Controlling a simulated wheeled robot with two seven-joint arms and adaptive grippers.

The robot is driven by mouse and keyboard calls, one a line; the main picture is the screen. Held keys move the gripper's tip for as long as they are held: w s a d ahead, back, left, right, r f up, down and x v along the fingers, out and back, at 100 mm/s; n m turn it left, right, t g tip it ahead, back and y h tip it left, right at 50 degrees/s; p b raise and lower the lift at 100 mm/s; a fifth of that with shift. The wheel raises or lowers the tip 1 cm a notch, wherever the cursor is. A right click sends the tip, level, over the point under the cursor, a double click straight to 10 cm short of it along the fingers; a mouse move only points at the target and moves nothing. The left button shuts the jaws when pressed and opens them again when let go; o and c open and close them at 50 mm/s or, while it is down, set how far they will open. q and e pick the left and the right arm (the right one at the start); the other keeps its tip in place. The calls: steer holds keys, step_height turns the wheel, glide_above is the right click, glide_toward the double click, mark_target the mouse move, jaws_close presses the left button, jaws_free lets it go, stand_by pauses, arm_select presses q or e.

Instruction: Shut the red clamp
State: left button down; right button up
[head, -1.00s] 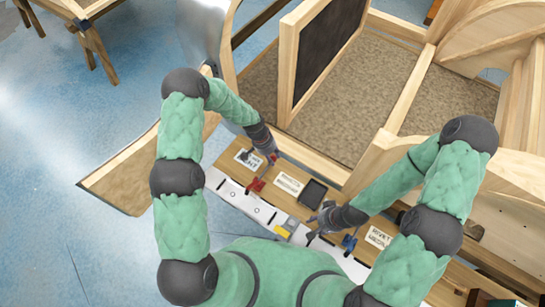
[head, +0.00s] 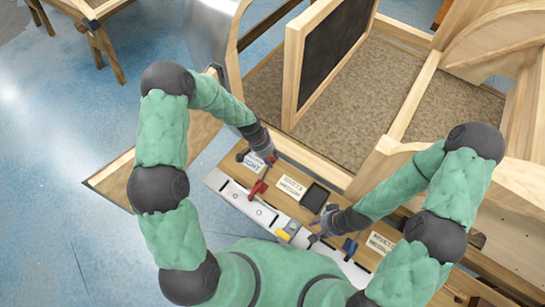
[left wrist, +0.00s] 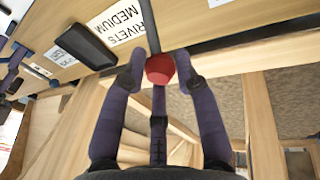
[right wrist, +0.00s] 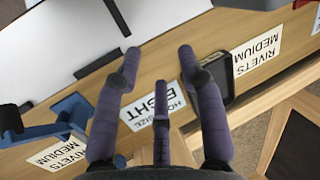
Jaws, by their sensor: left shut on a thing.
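The red clamp (head: 258,188) is on the near edge of the wooden workbench, at the left of the white strip. Its handle leans up and away toward my left gripper (head: 271,159). In the left wrist view the red handle end (left wrist: 160,70) sits between the two fingertips, and the left gripper (left wrist: 160,78) is shut on it. The clamp's base is hidden in that view. My right gripper (head: 322,228) is over the bench to the right; in the right wrist view its fingers (right wrist: 158,62) are apart with nothing between them.
A yellow clamp (head: 287,233) and a blue clamp (head: 350,246) are on the same bench edge, near my right gripper. A black tray (head: 315,197) and label cards (head: 291,187) lie on the bench. A wooden frame with a dark panel (head: 325,55) stands behind.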

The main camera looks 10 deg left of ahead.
arm_select(q)
steer(key=shift+s+f+g, duration=0.15)
steer(key=shift+s+f, duration=0.1)
steer(key=shift+s, duration=0.3)
steer(key=shift+s+f+g, duration=0.15)
steer(key=shift+s+f, duration=0.1)
steer(key=shift+s, duration=0.25)
steer(key=c, duration=1.1)
jaws_free()
steer(key=shift+a, duration=0.1)
steer(key=shift+o, duration=0.8)
steer(key=shift+a, duration=0.2)
steer(key=shift+w+r, duration=0.2)
steer(key=shift+w, duration=0.15)
steer(key=v, duration=1.2)
steer(key=shift+s, duration=0.15)
